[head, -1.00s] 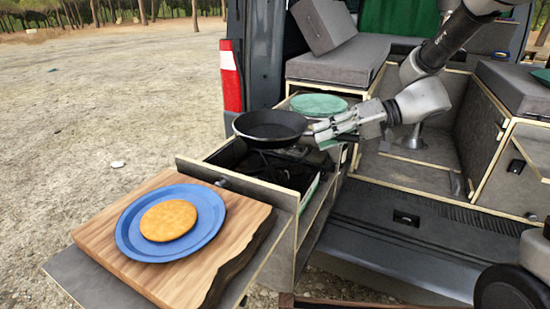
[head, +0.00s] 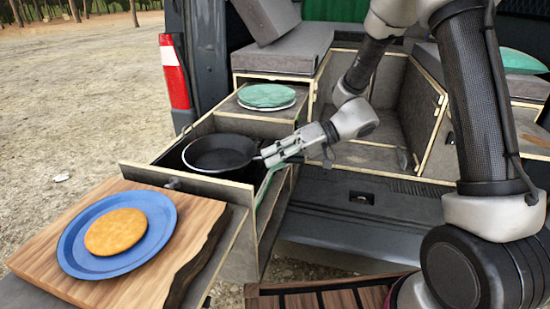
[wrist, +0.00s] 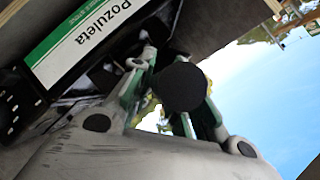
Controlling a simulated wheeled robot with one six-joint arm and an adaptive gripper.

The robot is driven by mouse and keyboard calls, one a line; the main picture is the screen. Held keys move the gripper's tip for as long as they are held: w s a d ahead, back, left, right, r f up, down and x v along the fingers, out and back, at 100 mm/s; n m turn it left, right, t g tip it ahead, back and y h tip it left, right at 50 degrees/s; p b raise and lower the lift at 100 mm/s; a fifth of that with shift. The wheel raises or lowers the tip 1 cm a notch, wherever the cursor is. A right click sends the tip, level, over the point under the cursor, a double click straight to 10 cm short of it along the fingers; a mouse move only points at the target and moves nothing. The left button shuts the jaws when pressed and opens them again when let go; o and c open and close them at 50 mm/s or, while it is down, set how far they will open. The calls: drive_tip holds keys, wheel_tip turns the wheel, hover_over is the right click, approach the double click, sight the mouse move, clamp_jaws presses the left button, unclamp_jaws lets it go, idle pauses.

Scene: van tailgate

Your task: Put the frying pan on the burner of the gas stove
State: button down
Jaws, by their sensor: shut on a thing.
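The black frying pan (head: 220,153) is level inside the open drawer, lower than the drawer's front panel top at the back. My gripper (head: 268,154) is shut on the pan's handle at the right of the pan. In the wrist view, my gripper (wrist: 172,95) closes around the handle, whose round dark end (wrist: 181,87) faces the camera. The gas stove and its burner are mostly hidden beneath the pan in the head view. I cannot tell whether the pan touches the burner.
The drawer front (head: 200,187) stands in front of the pan. A wooden board (head: 190,215) with a blue plate (head: 75,245) and a flat round cake (head: 115,232) lies nearer. A green-topped round item (head: 267,96) stands behind. A white-and-green label (wrist: 85,35) shows in the wrist view.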

drive_tip(key=shift+f, duration=0.1)
drive_tip(key=c, duration=1.3)
unclamp_jaws()
drive_tip(key=shift+c, duration=0.2)
drive_tip(key=v, duration=1.2)
drive_tip(key=s+d+r+m+t+h, duration=0.2)
drive_tip(key=s+d+r+h, duration=0.3)
drive_tip(key=s+d, duration=0.5)
drive_tip(key=s+d+r+m+t+h, duration=0.3)
drive_tip(key=s+d+r+m+h, duration=0.1)
drive_tip(key=s+d+h, duration=0.4)
drive_tip(key=s+d+r, duration=0.1)
drive_tip(key=s+d, duration=0.1)
drive_tip(key=shift+s+d+r+t, duration=0.2)
drive_tip(key=shift+d+r+t, duration=0.1)
drive_tip(key=shift+d+r, duration=0.05)
